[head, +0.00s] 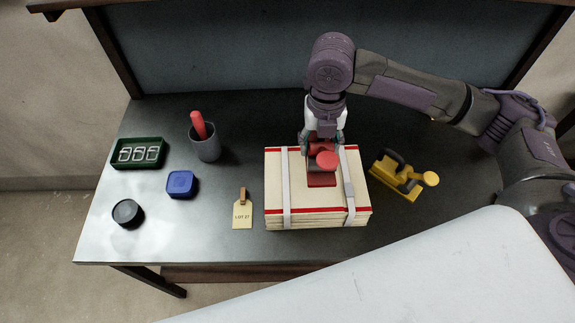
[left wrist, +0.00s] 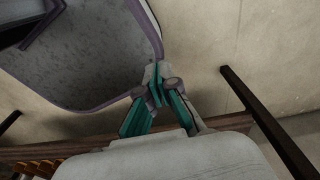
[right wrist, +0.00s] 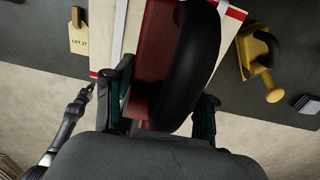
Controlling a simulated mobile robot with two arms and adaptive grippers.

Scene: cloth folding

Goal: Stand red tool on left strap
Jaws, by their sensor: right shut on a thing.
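The red tool (head: 321,180) has a flat red base, a round red knob and a black curved handle, which shows in the right wrist view (right wrist: 195,65). My right gripper (head: 322,140) is shut on it from above. The tool is over the cloth stack (head: 305,212), between the two pale straps and nearer the right strap (head: 348,185). I cannot tell whether its base touches the stack. The left strap (head: 286,190) is bare. My left gripper (left wrist: 159,85) looks shut and empty in the left wrist view, away from the stack.
A yellow tool (head: 400,178) stands right of the stack. A tag (head: 242,214) lies left of it. Farther left are a blue box (head: 181,184), a dark round tin (head: 128,213), a green tray (head: 117,163) and a grey cup (head: 207,149) holding a red stick.

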